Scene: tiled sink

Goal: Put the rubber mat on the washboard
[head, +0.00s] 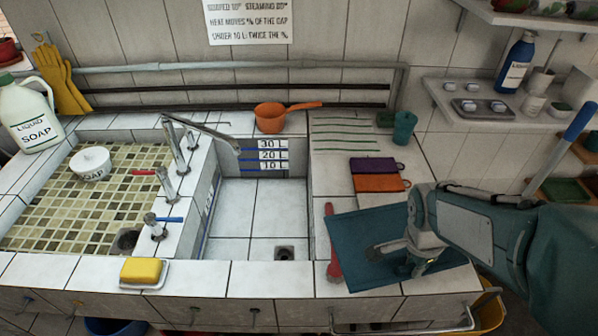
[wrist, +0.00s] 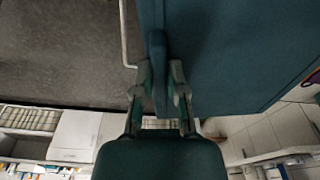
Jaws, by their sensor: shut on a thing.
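The teal rubber mat (head: 345,232) lies at the front of the tiled counter right of the basin, tilted, its near part by the front edge. My gripper (head: 395,252) is over the mat and shut on it. In the wrist view the mat (wrist: 235,50) fills the upper right, and a raised teal strip of it sits between the fingers of my gripper (wrist: 158,92). I cannot tell whether the mat is lifted. The ribbed tile with green lines (head: 342,134), which looks like the washboard, is farther back on the same counter. Its ribbed part is bare.
Purple and orange cloths (head: 378,183) lie between the mat and the green lines. A teal cup (head: 404,127) stands at the back right. A red tool (head: 332,245) lies left of the mat. The sunken basin (head: 250,215) is empty. An orange ladle (head: 271,118) rests behind it.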

